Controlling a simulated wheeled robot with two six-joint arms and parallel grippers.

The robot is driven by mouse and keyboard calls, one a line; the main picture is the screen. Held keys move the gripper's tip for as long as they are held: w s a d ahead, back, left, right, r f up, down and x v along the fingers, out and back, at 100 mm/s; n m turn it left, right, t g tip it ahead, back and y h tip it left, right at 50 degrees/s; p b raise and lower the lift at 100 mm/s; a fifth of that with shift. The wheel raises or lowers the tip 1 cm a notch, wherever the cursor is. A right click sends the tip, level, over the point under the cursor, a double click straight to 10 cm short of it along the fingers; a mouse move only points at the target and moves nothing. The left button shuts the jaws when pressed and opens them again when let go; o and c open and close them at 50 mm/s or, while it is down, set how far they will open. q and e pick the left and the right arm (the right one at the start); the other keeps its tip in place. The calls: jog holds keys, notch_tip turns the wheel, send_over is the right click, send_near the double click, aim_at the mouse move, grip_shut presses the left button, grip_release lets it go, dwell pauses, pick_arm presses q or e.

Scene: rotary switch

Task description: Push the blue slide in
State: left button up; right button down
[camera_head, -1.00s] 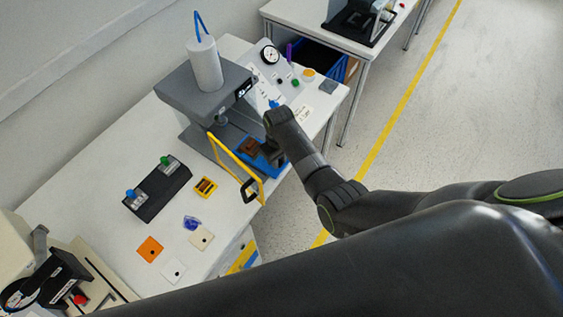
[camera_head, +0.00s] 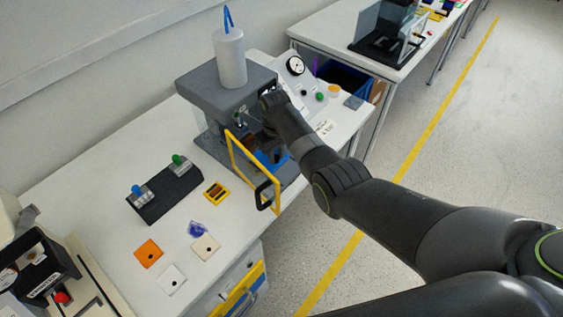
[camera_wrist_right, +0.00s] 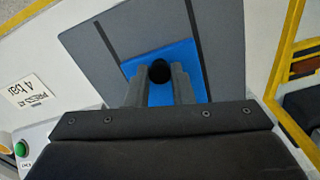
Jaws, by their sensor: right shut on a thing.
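The blue slide (camera_head: 272,161) is at the grey press (camera_head: 228,88), under its overhanging head, beside the open yellow-framed guard (camera_head: 250,165). In the right wrist view the blue slide (camera_wrist_right: 193,62) is a flat plate on a grey base, with a round black knob (camera_wrist_right: 160,71). My right gripper (camera_wrist_right: 159,82) is shut on this knob, one finger on each side. In the head view my right gripper (camera_head: 277,150) reaches down in front of the press and hides part of the slide. A brown block (camera_head: 249,142) is partly visible on the slide's inner end. My left gripper is not in view.
A sloped panel with a gauge (camera_head: 295,65) and a green button (camera_head: 319,97) stands right of the press. The yellow guard has a black handle (camera_head: 264,195) at the table's front edge. A black block with switches (camera_head: 165,192) and several small plates lie left.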

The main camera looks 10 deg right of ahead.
jog(key=shift+s+f, duration=0.15)
jog(key=shift+f, duration=0.05)
jog(key=shift+s+d, duration=0.1)
jog(key=shift+d, duration=0.05)
jog(key=c, duration=1.7)
grip_release()
jog(key=shift+s+d+r, duration=0.15)
jog(key=o, duration=0.4)
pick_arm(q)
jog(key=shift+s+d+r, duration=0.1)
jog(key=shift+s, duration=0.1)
pick_arm(e)
jog(key=shift+o, duration=0.2)
